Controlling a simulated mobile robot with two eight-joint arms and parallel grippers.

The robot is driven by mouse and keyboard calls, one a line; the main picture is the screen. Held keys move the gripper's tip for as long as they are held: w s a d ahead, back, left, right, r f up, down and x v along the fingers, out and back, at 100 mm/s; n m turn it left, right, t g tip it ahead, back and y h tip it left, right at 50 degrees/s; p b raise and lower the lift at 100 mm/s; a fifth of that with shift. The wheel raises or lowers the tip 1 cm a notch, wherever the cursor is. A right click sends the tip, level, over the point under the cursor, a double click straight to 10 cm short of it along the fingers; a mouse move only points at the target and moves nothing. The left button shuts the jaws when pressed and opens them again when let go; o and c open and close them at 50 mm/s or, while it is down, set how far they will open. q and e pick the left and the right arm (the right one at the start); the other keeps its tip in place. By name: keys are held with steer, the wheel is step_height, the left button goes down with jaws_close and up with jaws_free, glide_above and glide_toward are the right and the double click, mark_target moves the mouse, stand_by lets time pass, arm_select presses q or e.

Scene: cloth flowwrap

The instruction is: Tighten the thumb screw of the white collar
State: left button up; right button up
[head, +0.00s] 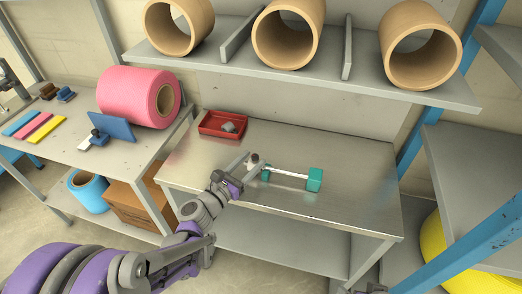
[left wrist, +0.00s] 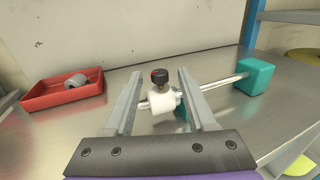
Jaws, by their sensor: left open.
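The white collar (left wrist: 164,101) sits on a thin metal shaft (left wrist: 221,82) in the left wrist view, with its dark thumb screw (left wrist: 160,77) standing up on top. The shaft is held by teal blocks, one at the far end (left wrist: 255,78) and one partly hidden behind my finger (left wrist: 183,113). My left gripper (left wrist: 157,85) is open, with one finger on each side of the collar and screw. I cannot tell whether the fingers touch the collar. In the head view the left gripper (head: 254,163) is at the shaft's left end.
A red tray (head: 222,124) with a grey part in it lies at the back left of the steel table (head: 300,219). A pink roll (head: 137,97) stands on the left table. A shelf with cardboard tubes hangs above. The table's front is clear.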

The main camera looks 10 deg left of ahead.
arm_select(q)
steer(key=x, duration=0.5)
steer(key=shift+w, duration=0.25)
jaws_close()
